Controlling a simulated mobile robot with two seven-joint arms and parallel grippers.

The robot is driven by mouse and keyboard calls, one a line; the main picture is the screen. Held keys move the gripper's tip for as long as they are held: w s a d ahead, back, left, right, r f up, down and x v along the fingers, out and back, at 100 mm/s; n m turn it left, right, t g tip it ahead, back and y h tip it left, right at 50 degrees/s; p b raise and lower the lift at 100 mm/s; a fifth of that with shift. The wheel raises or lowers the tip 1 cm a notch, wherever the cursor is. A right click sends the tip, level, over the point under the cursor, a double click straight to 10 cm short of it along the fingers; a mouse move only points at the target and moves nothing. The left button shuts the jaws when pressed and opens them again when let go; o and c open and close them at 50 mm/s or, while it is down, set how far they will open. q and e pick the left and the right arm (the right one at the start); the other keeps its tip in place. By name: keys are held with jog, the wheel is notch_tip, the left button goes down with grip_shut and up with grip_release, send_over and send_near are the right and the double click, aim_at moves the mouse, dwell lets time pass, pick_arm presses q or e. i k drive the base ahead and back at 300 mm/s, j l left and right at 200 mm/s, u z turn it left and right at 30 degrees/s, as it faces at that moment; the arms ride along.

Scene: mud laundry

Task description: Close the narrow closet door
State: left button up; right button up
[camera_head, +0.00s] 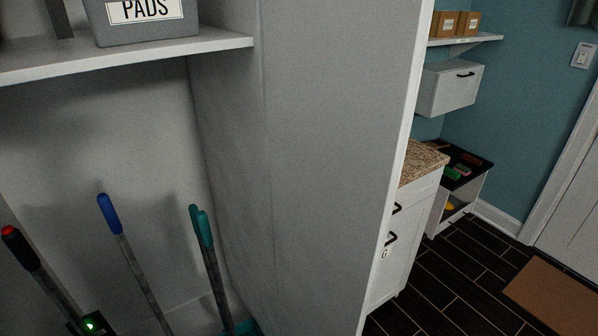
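The narrow closet stands open in front of me, with its inside in view. A tall grey panel (335,150) with a pale edge on its right fills the middle of the view. It looks like the inner face of the open closet door, but I cannot clearly tell where it meets the closet side wall (228,150). No door handle or hinge shows on it, and its lower end is out of view. Neither of my grippers is in view.
Inside the closet are a shelf (150,58) with a grey "PADS" bin (150,28), and handles in blue (109,213), teal (203,227) and black-red (20,247). Right of the panel are a white cabinet (395,255), a low shelf unit (460,205), a brown mat (555,295) and bare dark floor.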

aim_at(343, 77)
jog(key=k, duration=0.5)
jog(key=k+u, duration=0.15)
jog(key=u, duration=1.05)
jog(key=l+u, duration=0.3)
jog(key=l, duration=2.5)
